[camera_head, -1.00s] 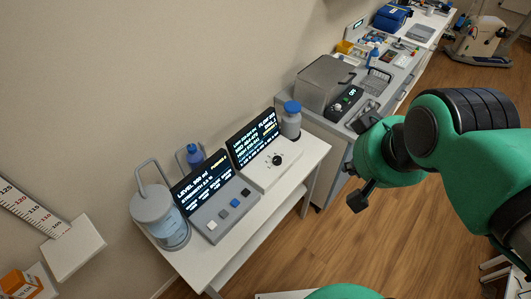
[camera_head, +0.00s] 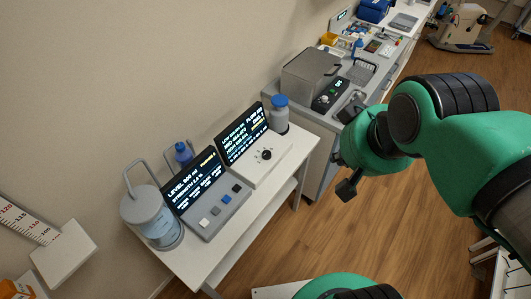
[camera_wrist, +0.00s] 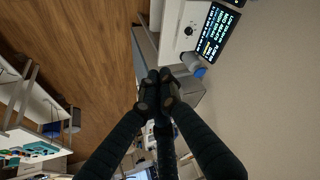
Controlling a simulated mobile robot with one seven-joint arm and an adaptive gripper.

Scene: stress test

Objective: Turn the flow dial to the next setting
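The flow dial, a black round knob (camera_head: 266,155), sits on a white control box (camera_head: 279,164) in front of a dark text screen (camera_head: 242,134). The knob also shows at the top of the wrist view (camera_wrist: 187,31). Its pointer setting is too small to read. My gripper (camera_wrist: 159,76) has its dark fingers together in the wrist view, with nothing seen between them. It is apart from the dial. In the head view my green arm is at the right, and the fingers are hard to make out.
A grey panel with square buttons (camera_head: 219,208) and a clear tank (camera_head: 150,216) share the white table (camera_head: 245,221) with the dial. A grey bottle with a blue cap (camera_head: 279,117) stands behind the dial box. Wooden floor (camera_head: 300,245) lies open right of the table.

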